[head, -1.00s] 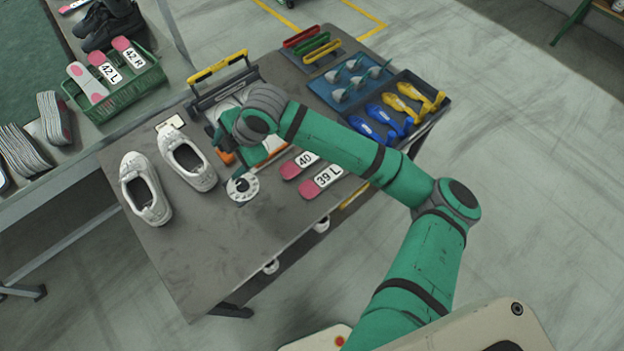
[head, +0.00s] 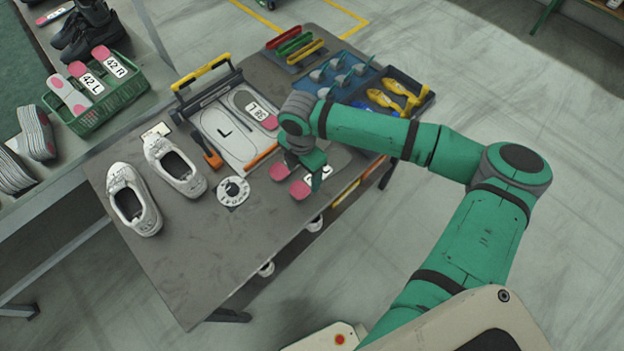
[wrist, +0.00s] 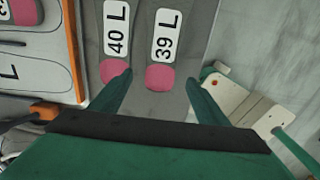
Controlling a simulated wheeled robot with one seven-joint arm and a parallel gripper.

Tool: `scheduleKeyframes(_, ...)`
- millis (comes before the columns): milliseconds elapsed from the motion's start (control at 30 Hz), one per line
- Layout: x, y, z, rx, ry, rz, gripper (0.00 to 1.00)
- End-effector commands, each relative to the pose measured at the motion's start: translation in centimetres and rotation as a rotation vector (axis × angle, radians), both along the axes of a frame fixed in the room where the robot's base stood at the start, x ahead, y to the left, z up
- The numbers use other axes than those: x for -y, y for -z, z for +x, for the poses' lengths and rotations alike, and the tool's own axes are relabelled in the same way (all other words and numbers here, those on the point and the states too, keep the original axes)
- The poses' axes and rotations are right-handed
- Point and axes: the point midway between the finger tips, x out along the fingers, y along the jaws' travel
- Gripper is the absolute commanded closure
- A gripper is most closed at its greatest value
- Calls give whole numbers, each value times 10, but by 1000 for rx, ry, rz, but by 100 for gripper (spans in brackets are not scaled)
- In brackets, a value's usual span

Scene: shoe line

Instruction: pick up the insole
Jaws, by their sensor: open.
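Two grey insoles with pink heels lie side by side on the table. The wrist view reads the right one as the 39 L insole (wrist: 165,40) and the left one as the 40 L insole (wrist: 116,35). In the head view their pink heels show, the 40 L (head: 281,171) and the 39 L (head: 300,190), while my arm hides much of the rest. My gripper (wrist: 158,82) is open and empty above them. In the wrist view the 39 L heel shows between the fingers, and the left finger overlaps the 40 L heel. The gripper (head: 311,178) also shows in the head view.
A white board (head: 222,130) marked L, with another insole (head: 252,108) on it, lies behind. White shoes (head: 133,200), an orange-handled tool (head: 211,155) and a round dial (head: 233,192) are to the left. Tool trays (head: 355,82) stand at the back right. The table's front left is clear.

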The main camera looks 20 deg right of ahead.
Motion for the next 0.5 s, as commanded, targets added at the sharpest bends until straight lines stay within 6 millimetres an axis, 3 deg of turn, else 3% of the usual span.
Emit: scheduleKeyframes(500, -1, 52, -3, 0, 0, 0, 31)
